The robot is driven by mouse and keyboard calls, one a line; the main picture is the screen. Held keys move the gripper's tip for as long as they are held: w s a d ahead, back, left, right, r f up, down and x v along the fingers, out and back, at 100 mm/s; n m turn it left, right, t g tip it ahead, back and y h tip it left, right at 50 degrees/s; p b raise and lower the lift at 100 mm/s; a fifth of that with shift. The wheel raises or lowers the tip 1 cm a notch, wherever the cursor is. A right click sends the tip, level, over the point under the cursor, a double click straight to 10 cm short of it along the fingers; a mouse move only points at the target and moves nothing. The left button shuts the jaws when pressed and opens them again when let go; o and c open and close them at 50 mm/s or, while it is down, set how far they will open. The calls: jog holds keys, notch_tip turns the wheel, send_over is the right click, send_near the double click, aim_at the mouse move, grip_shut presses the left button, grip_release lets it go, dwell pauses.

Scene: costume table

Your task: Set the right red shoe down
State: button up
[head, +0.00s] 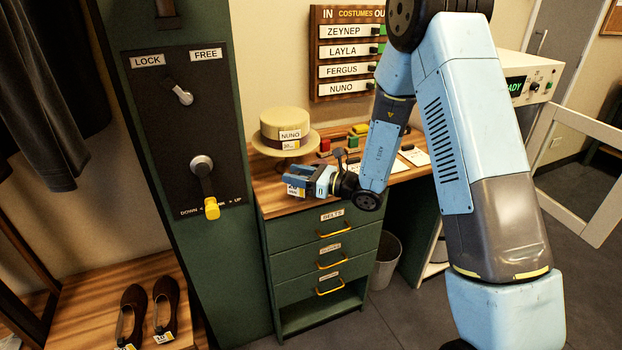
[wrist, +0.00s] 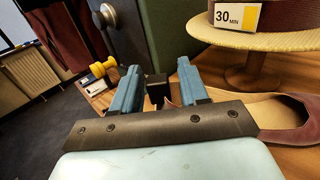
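A reddish-brown shoe with a tan inside (wrist: 285,112) rests on the wooden top in the wrist view, beside my fingers and in front of the hat stand; its heel end is partly hidden by my gripper. In the head view my gripper (head: 297,182) is low over the left end of the desk (head: 400,176). A small white and yellow tag shows at it, and the shoe is not clearly visible there.
A straw hat (head: 287,125) tagged NUNO sits on a stand just behind my gripper. A dark green post (head: 225,250) with a yellow-knobbed lever (head: 211,208) stands to the left. Brown shoes (head: 133,310) stand on a low wooden bench. Small coloured blocks and cards lie farther along the desk.

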grip_shut()
dwell(0.3)
jog(key=shift+r, duration=0.15)
